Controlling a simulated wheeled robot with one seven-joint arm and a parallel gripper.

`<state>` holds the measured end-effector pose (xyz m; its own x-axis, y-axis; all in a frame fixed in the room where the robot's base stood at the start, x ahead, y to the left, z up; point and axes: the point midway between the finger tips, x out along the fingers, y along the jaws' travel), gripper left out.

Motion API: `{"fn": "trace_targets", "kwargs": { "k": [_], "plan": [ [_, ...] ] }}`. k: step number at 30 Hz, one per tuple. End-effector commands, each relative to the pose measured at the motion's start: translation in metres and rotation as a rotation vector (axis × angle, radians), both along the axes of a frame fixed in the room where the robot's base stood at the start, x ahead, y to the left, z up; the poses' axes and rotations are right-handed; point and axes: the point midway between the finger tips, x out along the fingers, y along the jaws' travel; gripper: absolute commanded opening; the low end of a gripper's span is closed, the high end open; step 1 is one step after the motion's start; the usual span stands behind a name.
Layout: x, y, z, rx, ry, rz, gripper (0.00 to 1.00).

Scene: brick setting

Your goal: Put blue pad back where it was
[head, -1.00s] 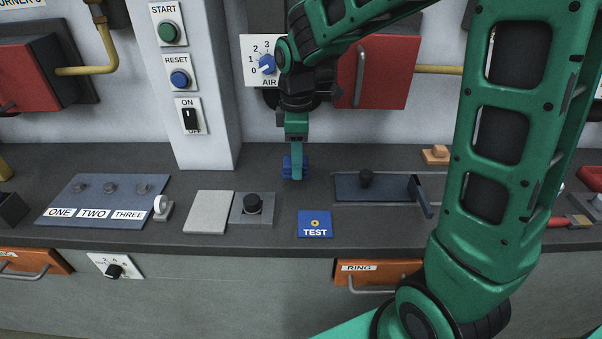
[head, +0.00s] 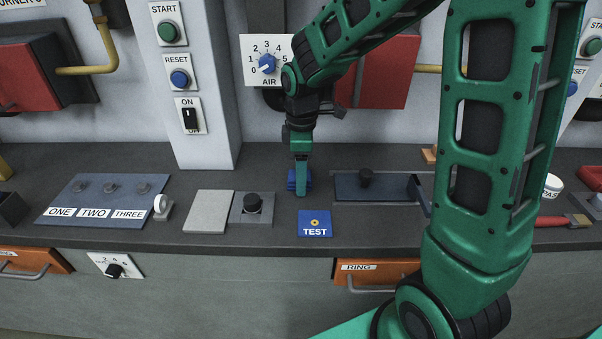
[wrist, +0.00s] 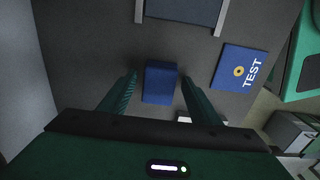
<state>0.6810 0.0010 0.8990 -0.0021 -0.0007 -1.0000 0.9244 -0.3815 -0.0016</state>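The blue pad (head: 291,181), a small block, is at the bench top, behind the blue TEST plate (head: 315,224). It also shows in the wrist view (wrist: 160,82), between the two fingers. My gripper (head: 303,190) points down over it. In the wrist view the fingers stand apart, with a narrow dark gap on each side of the pad, so the gripper looks open around it. In the head view the near finger hides part of the pad. Whether its underside rests fully on the bench cannot be seen.
A dark blue slider plate (head: 350,187) lies just right of the pad. A black knob (head: 252,204) and a pale grey plate (head: 208,212) are to the left. The AIR dial panel (head: 262,72) and a red box (head: 382,80) are on the wall behind. Bare bench surrounds the pad.

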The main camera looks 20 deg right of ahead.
Motion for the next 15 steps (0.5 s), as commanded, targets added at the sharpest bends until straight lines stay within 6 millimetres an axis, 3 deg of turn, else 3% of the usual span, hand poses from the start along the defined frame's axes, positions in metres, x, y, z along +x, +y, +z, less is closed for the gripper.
{"fn": "trace_targets", "kwargs": {
  "k": [10,15],
  "plan": [
    [0.0,-0.001,0.003,0.001,-0.001,-0.001,0.57],
    [0.001,-0.001,0.023,0.0,-0.003,-0.002,0.57]
  ]
}}
